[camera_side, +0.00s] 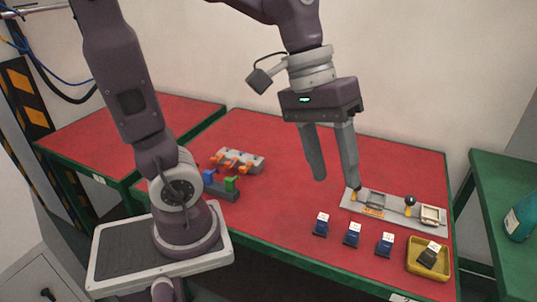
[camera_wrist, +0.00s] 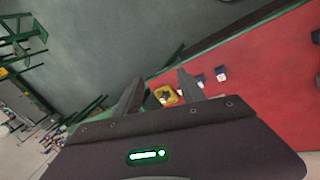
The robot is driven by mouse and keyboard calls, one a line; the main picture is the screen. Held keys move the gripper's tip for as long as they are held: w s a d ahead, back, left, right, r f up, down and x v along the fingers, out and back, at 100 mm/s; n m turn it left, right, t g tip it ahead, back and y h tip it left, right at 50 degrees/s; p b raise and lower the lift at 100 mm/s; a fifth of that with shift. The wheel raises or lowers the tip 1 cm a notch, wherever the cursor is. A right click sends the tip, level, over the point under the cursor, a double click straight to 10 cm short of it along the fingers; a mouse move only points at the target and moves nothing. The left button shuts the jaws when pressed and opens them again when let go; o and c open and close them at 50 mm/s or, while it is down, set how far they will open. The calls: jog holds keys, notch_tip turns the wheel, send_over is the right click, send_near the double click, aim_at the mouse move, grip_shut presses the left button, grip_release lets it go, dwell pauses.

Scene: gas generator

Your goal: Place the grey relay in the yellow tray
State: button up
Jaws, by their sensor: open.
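The yellow tray (camera_side: 432,273) sits at the near right corner of the red table. A dark grey relay (camera_side: 428,257) with a pale top lies tilted inside the tray. My gripper (camera_side: 336,181) is open and empty, high above the table and away to the left of the tray in the side view. The wrist view shows the tray (camera_wrist: 172,97) beyond the open fingers (camera_wrist: 160,75), with a small dark shape inside it.
Blue relays with white tops (camera_side: 321,226), (camera_side: 353,236), (camera_side: 385,246) stand in a row left of the tray. A grey fixture plate (camera_side: 393,207) with a black knob lies behind them. Coloured blocks (camera_side: 231,184) stand further left. A green bench with a teal bottle (camera_side: 521,218) is at right.

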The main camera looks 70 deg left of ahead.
jog(key=s+a+m+t+y, duration=0.3)
jog(key=s+a+m, duration=0.1)
jog(key=s, duration=0.4)
jog(key=shift+s+a+m+y, duration=0.3)
jog(key=shift+s+a+y, duration=0.1)
jog(key=shift+a, duration=0.35)
